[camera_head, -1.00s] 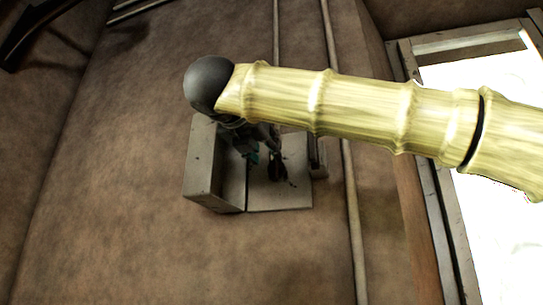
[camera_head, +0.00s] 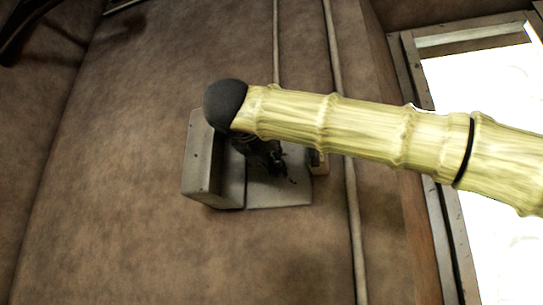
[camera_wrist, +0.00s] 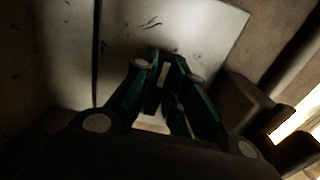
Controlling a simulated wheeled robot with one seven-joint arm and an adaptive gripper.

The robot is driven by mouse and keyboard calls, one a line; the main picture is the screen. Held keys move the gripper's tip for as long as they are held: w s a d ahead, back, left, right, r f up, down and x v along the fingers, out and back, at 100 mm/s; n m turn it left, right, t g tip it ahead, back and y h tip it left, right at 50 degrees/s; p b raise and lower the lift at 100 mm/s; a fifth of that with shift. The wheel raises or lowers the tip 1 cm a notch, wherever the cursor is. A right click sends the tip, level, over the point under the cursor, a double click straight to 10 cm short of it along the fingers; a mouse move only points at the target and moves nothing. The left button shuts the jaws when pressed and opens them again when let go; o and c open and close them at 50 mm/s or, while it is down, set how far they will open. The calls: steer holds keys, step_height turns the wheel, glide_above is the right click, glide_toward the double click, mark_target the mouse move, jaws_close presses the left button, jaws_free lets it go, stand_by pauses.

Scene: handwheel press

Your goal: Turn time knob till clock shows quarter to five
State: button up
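A pale panel (camera_head: 285,193) with a few small dark marks is fixed on the brown wall, beside a projecting grey box (camera_head: 200,160). The panel (camera_wrist: 208,28) also shows in the wrist view, with thin dark strokes near its top. No clock time is readable, and I cannot make out the time knob. My gripper (camera_head: 276,168) is a dark shape in front of the panel, partly hidden by my arm. In the wrist view its teal fingers (camera_wrist: 168,66) draw together at the tips over the panel. I cannot see anything held between them.
A small block (camera_head: 319,163) sits at the panel's right edge. Thin pipes (camera_head: 350,215) run up the wall to the right of it. A bright window (camera_head: 490,95) is at the far right. The wall left of the box is bare.

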steer(key=shift+f+b, duration=0.15)
steer(key=shift+b, duration=0.3)
jaws_close()
steer(key=b, duration=0.1)
steer(key=m+b, duration=0.1)
steer(key=shift+d+f+m+b, duration=0.1)
steer(key=shift+f+m+b, duration=0.1)
steer(key=shift+m+b, duration=0.15)
steer(key=shift+s+d+m+b, duration=0.1)
steer(key=shift+d+m+b, duration=0.05)
steer(key=shift+m+b, duration=2.7)
steer(key=shift+d+m+b, duration=0.15)
steer(key=shift+m+b, duration=1.95)
steer(key=shift+b, duration=1.4)
steer(key=o, duration=0.8)
jaws_free()
steer(key=shift+s, duration=0.15)
